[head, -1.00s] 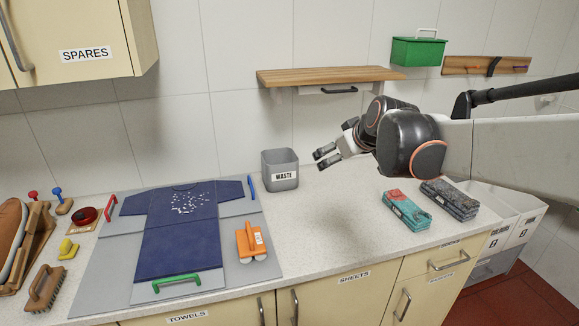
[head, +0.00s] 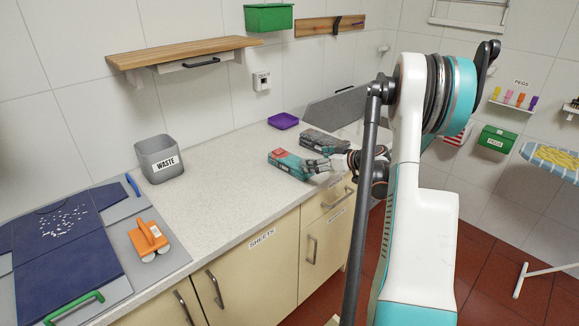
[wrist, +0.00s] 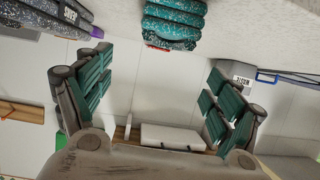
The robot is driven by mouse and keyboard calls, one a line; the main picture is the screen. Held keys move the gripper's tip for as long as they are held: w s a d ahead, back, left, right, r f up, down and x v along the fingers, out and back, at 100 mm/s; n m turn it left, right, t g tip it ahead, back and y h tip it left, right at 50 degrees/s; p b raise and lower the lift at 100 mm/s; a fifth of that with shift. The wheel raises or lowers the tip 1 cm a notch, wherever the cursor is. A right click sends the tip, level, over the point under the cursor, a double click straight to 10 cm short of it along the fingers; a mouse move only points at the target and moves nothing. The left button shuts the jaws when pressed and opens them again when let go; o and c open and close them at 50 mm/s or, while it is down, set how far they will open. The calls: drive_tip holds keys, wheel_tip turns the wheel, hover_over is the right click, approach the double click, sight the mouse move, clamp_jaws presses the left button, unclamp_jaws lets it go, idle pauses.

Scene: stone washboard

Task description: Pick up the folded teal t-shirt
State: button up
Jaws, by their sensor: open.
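The folded teal t-shirt (head: 290,163) lies as a flat stack near the counter's front edge, with a red patch on top. In the wrist view the teal t-shirt (wrist: 175,20) shows at the top, its speckled folded layers facing me, beyond the fingertips and sideways between them. My gripper (head: 318,165) is close to the shirt's right end, low over the counter. In the wrist view my gripper (wrist: 158,65) is open with its fingers wide apart and nothing between them. Whether a finger touches the shirt cannot be told.
A dark folded stack (head: 322,141) lies just behind the teal shirt; my gripper is near it too. A purple tray (head: 283,121) is at the back. The waste bin (head: 160,160), orange tool (head: 149,238) and navy shirt (head: 60,255) are to the left. The counter between is clear.

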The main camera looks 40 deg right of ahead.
sight(294, 160)
drive_tip(key=b+x, duration=0.2)
drive_tip(key=x, duration=0.6)
drive_tip(key=shift+w+f, duration=0.1)
drive_tip(key=shift+w, duration=0.05)
drive_tip(key=b+x, duration=0.1)
drive_tip(key=x, duration=0.1)
drive_tip(key=b+x, duration=0.1)
drive_tip(key=x, duration=0.1)
drive_tip(key=shift+a+f, duration=0.2)
drive_tip(key=shift+f, duration=0.15)
drive_tip(key=shift+w+f, duration=0.1)
drive_tip(key=shift+w, duration=0.4)
drive_tip(key=shift+c, duration=0.5)
drive_tip(key=shift+s+a, duration=0.1)
drive_tip(key=c, duration=1.1)
